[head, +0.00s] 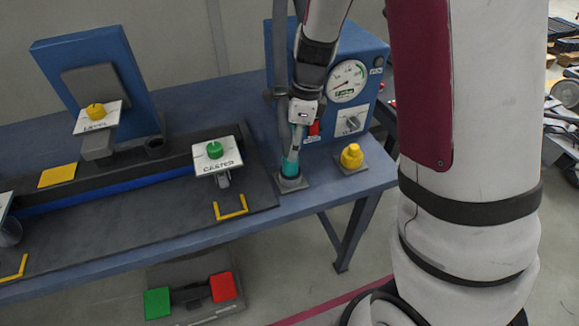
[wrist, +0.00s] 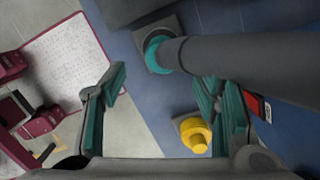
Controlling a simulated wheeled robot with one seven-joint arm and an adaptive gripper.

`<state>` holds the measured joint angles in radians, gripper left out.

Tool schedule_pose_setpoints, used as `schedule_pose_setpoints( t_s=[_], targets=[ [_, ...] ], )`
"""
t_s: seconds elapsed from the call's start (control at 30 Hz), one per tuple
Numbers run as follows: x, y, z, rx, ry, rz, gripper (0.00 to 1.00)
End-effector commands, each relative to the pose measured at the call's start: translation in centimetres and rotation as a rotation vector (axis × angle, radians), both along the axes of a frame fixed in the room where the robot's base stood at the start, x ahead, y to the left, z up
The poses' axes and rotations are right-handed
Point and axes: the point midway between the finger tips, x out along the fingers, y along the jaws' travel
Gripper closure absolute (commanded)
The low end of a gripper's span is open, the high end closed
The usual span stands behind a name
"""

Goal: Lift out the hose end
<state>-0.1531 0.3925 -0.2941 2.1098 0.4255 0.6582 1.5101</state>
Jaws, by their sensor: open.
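The hose end has a teal collar (head: 290,167) and stands in a grey square-based socket (head: 290,183) near the right end of the blue bench. In the wrist view the teal collar (wrist: 160,52) sits at the socket, with the thick grey hose (wrist: 245,62) running to the right edge. My gripper (head: 298,138) is above and close to the hose end in the head view; the arm and hose partly hide it. In the wrist view my gripper (wrist: 165,98) is open, with teal-padded fingers apart and nothing between them. The hose overlaps the right finger's upper part.
A yellow knob-like piece (head: 352,156) on a grey plate stands right of the socket. Behind is a blue gauge panel (head: 375,100). The CASTER sign (head: 217,158) with a green knob stands to the left. Red and green pedals (head: 223,287) lie on the floor.

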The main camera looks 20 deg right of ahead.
Motion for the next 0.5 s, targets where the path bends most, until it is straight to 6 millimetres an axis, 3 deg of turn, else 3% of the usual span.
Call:
schedule_pose_setpoints(
  t_s=[0.1,0.37,0.5],
  targets=[
    [0.1,0.2,-1.7,0.0,0.002,0.002,0.44],
    [0.2,0.3,-3.5,0.0,0.002,0.002,0.44],
    [0.4,0.4,-5.6,0.0,0.003,0.001,0.44]
  ],
)
